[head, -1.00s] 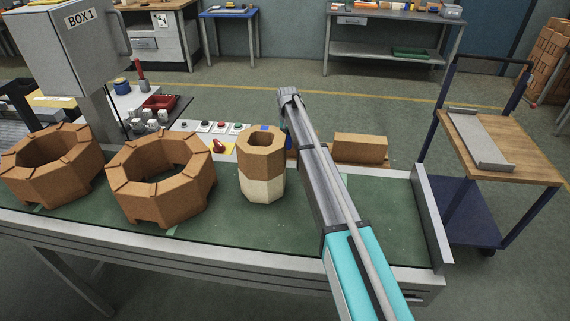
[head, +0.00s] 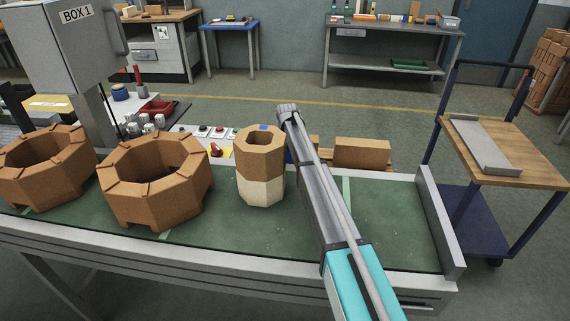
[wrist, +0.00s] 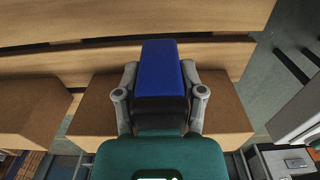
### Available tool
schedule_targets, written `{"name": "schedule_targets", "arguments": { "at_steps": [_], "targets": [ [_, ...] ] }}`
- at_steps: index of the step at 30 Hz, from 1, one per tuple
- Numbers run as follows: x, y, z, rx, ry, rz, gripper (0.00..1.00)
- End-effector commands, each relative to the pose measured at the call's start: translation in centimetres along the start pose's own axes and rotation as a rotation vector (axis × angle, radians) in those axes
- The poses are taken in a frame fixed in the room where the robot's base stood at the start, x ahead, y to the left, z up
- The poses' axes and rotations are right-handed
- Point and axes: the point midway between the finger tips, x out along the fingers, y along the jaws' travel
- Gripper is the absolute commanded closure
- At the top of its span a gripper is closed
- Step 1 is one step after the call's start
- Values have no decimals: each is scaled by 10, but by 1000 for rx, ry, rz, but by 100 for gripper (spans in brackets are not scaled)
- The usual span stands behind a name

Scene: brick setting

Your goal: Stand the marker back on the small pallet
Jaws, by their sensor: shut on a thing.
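The marker (wrist: 160,70) is a block with a blue face and a black lower part in the wrist view. My gripper (wrist: 160,100) is shut on it, with one grey finger on each side. In the head view my arm hides the gripper and most of what it holds. Pale wooden boards, seemingly the small pallet (wrist: 225,55), show behind the marker in the wrist view. Brown bricks lie by the boards, one of them (wrist: 225,105) behind the gripper. I cannot tell whether the marker touches anything.
A stack of octagonal bricks (head: 261,165) stands on the green bench (head: 230,230) just left of my arm. Two octagonal brick rings (head: 155,175) stand further left. A brown brick (head: 362,152) lies behind the bench. A wood-topped trolley (head: 530,165) stands at the right.

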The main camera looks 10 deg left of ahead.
Motion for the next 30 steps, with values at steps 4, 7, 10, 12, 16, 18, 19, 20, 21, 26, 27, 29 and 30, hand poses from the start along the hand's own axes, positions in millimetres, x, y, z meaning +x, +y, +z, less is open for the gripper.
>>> {"name": "schedule_targets", "arguments": {
  "at_steps": [4,7,10,12,16,18,19,20,21,26,27,29,30],
  "targets": [
    [0,0,0,0,0,0,79],
    [2,0,0,0,0,0,79],
    [7,0,0,0,0,0,79],
    [12,0,0,0,0,0,79],
    [24,0,0,0,0,0,79],
    [29,0,0,0,0,0,79],
    [31,0,0,0,0,0,79],
    [33,0,0,0,0,0,79],
    [35,0,0,0,0,0,79],
    [38,0,0,0,0,0,79],
    [38,0,0,0,0,0,79],
    [38,0,0,0,0,0,79],
    [37,0,0,0,0,0,79]
  ]
}}
